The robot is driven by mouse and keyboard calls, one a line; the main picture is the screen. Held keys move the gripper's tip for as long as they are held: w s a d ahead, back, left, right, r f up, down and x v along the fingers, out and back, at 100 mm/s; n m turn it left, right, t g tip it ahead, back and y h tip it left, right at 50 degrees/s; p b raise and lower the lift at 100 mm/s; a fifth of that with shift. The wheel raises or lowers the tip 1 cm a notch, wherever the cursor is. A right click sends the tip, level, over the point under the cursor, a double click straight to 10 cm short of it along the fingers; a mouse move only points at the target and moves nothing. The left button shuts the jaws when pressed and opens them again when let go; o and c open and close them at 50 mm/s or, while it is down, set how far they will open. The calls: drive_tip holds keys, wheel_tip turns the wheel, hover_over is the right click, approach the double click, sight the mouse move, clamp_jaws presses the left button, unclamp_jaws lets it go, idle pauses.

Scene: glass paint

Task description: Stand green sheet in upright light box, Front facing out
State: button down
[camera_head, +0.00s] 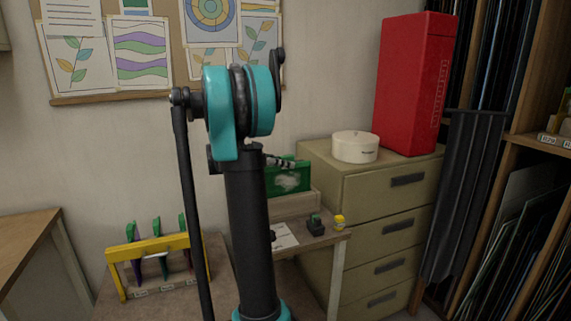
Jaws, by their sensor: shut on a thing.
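The green sheet (289,181) is upright, with a whitish patch on the face toward me. My gripper (281,161), dark and partly hidden behind my own arm, is at the sheet's top edge and shut on it. A pale, low box (296,204), which looks like the light box, is directly below and in front of the sheet on the small table. The sheet's lower edge meets the box's top edge in the picture; I cannot tell whether it is seated inside. My arm hides the left part of both.
A yellow rack (155,247) holding several tools stands at the left. A paper (284,237), dark green block (315,225) and yellow jar (339,222) lie right of my arm. A drawer cabinet (375,210) bears a white tin (355,147) and red box (412,85).

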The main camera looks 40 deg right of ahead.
drive_tip(key=shift+w, duration=0.2)
drive_tip(key=c, duration=1.3)
unclamp_jaws()
drive_tip(key=shift+f, duration=0.1)
drive_tip(key=o, duration=0.5)
drive_tip(key=shift+o, duration=0.2)
drive_tip(key=shift+r, duration=3.5)
drive_tip(key=shift+a, duration=0.1)
